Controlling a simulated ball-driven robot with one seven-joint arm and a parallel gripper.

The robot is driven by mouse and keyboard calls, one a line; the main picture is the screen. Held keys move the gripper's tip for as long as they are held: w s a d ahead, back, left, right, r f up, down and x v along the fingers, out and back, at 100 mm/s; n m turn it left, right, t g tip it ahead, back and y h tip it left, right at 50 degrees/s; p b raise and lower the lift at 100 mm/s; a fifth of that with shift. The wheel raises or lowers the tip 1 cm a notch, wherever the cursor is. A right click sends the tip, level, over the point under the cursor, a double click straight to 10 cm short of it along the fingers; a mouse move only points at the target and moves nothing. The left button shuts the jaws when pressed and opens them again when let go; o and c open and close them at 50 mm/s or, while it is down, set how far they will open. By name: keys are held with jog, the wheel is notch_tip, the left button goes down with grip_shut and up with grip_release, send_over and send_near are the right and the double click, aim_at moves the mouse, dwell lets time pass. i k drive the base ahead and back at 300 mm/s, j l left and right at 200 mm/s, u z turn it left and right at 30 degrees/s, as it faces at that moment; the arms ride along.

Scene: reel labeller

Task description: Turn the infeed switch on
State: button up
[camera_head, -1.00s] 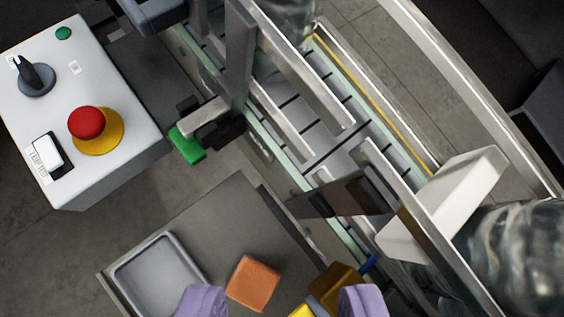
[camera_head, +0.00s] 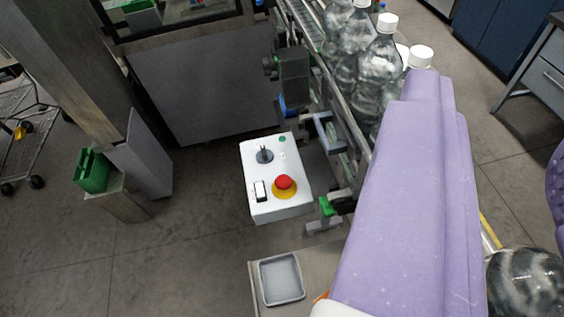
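The white control box (camera_head: 276,205) stands left of the conveyor in the head view. On its near left is a small white rocker switch (camera_head: 260,191) in a dark surround. A label shows beside it in the earlier frame, but it is too small to read now; I take it for the infeed switch. I cannot tell which way the rocker is set. A black rotary knob (camera_head: 265,156), a green button (camera_head: 282,139) and a red mushroom button (camera_head: 284,182) share the panel.
The conveyor carries several clear bottles (camera_head: 382,52) with white caps. A grey tray (camera_head: 281,278) lies on a low table below the box. A green clamp handle (camera_head: 326,206) juts out beside the box.

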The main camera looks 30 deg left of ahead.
aim_at(266, 156)
jog(key=j, duration=0.45)
jog(key=i+j, duration=0.15)
jog(key=j, duration=0.2)
jog(key=i+j, duration=0.15)
jog(key=j, duration=0.2)
jog(key=i+j, duration=0.15)
jog(key=j, duration=0.25)
